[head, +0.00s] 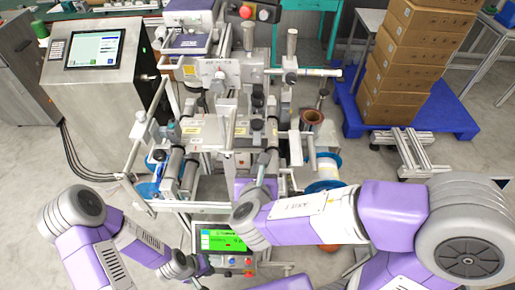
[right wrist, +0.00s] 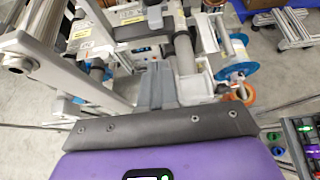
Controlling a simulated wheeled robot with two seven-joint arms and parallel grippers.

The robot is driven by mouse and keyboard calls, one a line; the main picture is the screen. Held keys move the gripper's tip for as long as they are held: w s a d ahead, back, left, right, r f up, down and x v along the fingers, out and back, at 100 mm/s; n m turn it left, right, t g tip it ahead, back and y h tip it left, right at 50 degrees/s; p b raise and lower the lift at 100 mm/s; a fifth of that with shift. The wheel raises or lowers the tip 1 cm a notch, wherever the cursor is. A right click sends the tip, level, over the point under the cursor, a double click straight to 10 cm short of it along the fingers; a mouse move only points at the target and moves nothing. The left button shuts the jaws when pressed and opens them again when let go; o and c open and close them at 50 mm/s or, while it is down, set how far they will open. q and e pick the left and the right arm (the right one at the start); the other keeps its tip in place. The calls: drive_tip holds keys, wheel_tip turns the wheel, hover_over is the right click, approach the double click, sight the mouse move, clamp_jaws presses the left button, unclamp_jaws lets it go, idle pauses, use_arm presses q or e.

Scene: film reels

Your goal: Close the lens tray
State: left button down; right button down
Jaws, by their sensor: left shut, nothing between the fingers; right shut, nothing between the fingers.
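I cannot make out the lens tray for certain in either view. A dark tray-like unit with red, green and purple round pieces (right wrist: 307,133) shows at the right edge of the right wrist view; I cannot tell if it is the lens tray or whether it is open. My right gripper (head: 264,168) is shut and empty in front of the machine's middle; its grey fingers (right wrist: 158,88) point at the machine. My left gripper (head: 203,266) is shut and empty, low beside the green screen, and partly hard to see.
The film machine (head: 205,130) with rollers and bars fills the middle. A blue reel (head: 322,186) sits right of it. A green control screen (head: 222,240) stands low in front. Stacked cartons (head: 410,60) stand on a blue pallet (head: 445,118) at the back right. Floor at left is clear.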

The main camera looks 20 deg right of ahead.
sight(258, 145)
drive_tip(key=shift+w+r+p+x, duration=0.15)
drive_tip(key=shift+r+p+x, duration=0.15)
drive_tip(key=shift+p+x, duration=1.2)
drive_tip(key=shift+w+r+p+x, duration=0.2)
drive_tip(key=shift+p+x, duration=0.85)
drive_tip(key=shift+x, duration=0.95)
drive_tip(key=shift+w+r+p+x, duration=0.1)
drive_tip(key=shift+r+p+x, duration=0.25)
drive_tip(key=shift+p+x, duration=1.15)
drive_tip(key=shift+w+d+f, duration=0.15)
drive_tip(key=shift+w+d, duration=0.05)
drive_tip(key=shift+w, duration=0.05)
